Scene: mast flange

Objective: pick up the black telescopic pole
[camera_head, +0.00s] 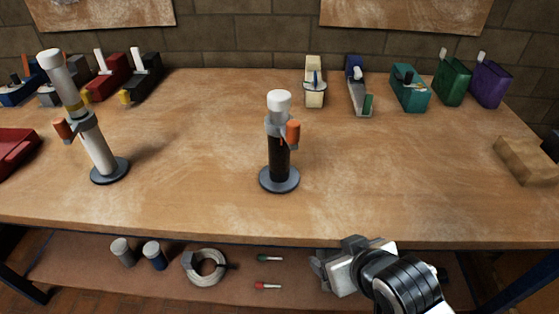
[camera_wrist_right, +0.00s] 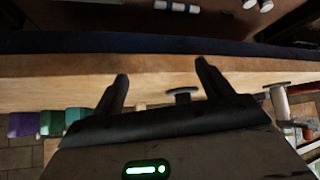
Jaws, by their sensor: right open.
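The black telescopic pole (camera_head: 278,160) stands upright on a round grey base in the middle of the workbench, in the head view. It has a white top and a grey clamp with an orange knob. In the right wrist view its round base (camera_wrist_right: 183,91) shows small, beyond the fingers. My right gripper (camera_head: 318,265) is low at the bench's front edge, to the right of the pole and well apart from it. In the wrist view its two fingers (camera_wrist_right: 161,80) are spread with nothing between them. My left gripper does not show.
A white pole (camera_head: 97,150) with an orange knob stands on the bench at left. A red tray (camera_head: 14,150) lies at far left and a wooden block (camera_head: 525,160) at right. Several tools line the back. A lower shelf holds a coil (camera_head: 205,267) and cylinders. Bench around the black pole is clear.

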